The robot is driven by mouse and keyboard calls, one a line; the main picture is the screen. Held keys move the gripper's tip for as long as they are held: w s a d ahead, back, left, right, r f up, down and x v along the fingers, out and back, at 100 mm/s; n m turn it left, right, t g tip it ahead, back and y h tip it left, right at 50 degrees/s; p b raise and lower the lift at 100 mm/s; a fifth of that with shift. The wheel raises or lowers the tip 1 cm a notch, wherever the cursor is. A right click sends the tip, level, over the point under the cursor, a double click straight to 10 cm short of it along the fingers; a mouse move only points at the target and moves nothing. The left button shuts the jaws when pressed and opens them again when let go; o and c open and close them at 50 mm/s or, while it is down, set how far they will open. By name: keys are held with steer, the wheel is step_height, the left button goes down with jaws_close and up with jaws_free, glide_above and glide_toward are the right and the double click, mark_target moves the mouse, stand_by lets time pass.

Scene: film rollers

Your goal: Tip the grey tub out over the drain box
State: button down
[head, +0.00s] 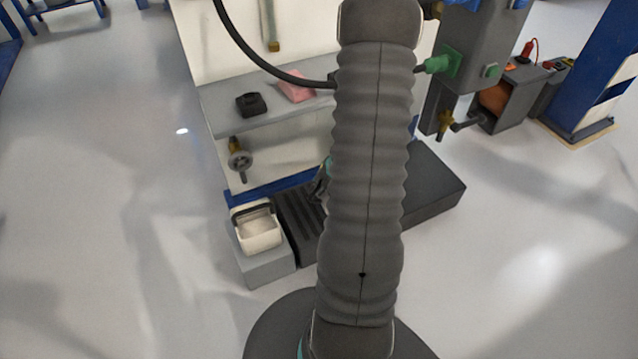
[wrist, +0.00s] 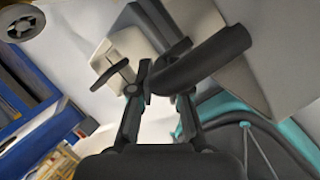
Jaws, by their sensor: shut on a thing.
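A pale tub (head: 260,233) with a dark handle stands upright on a grey block at the lower left in the head view. It seems to be the pale box (wrist: 122,44) at the top of the wrist view. A low dark ribbed box (head: 297,222), which looks like the drain box, lies just right of it, partly behind my arm. My gripper (wrist: 162,88) is shut on a thick dark curved bar (wrist: 208,60); I cannot tell what the bar belongs to. In the head view my arm hides most of the gripper, which is right of the pale tub.
A grey shelf (head: 225,112) above holds a black block (head: 251,104) and a pink block (head: 296,88). A dark flat box (head: 432,186) lies right of my arm. The floor at left is clear.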

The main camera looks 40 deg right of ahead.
steer(key=shift+r+m+t+y+b, duration=0.2)
steer(key=shift+m+t+y, duration=0.4)
steer(key=shift+y, duration=1.05)
steer(key=shift+r+m+t+y+b, duration=0.2)
steer(key=shift+t+y, duration=0.65)
steer(key=shift+y, duration=0.85)
steer(key=shift+r+m+t+y+b, duration=0.15)
steer(key=shift+m+t+y, duration=0.45)
steer(key=shift+y, duration=1.05)
steer(key=shift+s, duration=0.1)
